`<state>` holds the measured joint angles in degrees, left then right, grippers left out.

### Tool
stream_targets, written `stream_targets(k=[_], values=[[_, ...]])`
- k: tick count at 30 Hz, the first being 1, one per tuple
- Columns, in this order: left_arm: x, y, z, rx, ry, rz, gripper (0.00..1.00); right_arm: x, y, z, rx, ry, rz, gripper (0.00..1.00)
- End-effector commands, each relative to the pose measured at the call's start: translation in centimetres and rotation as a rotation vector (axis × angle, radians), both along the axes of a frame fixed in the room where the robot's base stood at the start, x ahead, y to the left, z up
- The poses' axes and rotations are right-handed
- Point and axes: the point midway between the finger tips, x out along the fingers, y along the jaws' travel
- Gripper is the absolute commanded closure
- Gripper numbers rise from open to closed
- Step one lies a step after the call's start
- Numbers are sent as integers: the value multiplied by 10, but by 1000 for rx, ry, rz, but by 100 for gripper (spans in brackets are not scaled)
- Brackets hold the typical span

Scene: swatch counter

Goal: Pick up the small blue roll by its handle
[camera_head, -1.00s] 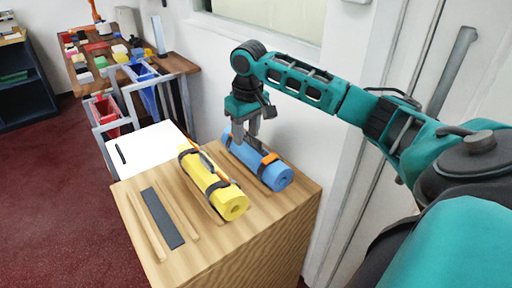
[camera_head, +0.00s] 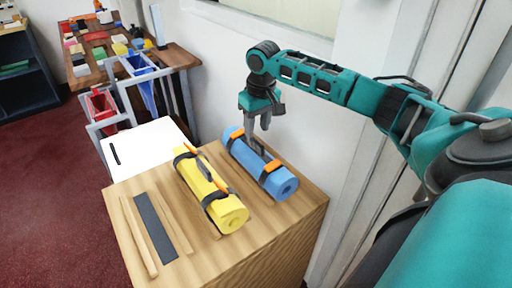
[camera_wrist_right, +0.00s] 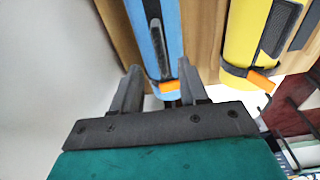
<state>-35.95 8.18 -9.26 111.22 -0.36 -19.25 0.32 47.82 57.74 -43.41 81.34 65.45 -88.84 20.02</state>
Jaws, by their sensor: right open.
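The small blue roll (camera_head: 279,186) lies on the wooden counter, strapped with dark bands that have orange parts. A dark handle (camera_head: 253,147) runs along its top, and shows in the wrist view (camera_wrist_right: 156,42). My right gripper (camera_head: 259,127) is open and empty, near the far end of the blue roll and seemingly above it. In the wrist view, the blue roll (camera_wrist_right: 172,30) runs away from me between the two fingers (camera_wrist_right: 160,82), with an orange part at its near end. Whether the fingers touch the roll cannot be told. My left gripper is out of view.
A yellow roll (camera_head: 226,213) with a similar handle lies close left of the blue one. Wooden strips and a dark strip (camera_head: 156,228) lie at the counter's left. A white wall (camera_head: 213,70) stands close behind. A white panel (camera_head: 145,144) adjoins the counter.

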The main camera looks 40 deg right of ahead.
Motion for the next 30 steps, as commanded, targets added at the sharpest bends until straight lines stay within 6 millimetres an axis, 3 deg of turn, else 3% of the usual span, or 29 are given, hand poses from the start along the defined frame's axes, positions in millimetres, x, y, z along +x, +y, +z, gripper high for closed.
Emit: stream_targets(k=[5,14,23,30], values=[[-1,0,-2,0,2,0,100,1,0,-13,-1,0,1,56],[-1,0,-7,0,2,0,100,2,1,-55,-2,1,2,56],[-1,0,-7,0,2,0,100,3,1,-60,-2,-1,2,56],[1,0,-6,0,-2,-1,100,3,1,-60,-2,-1,2,77]])
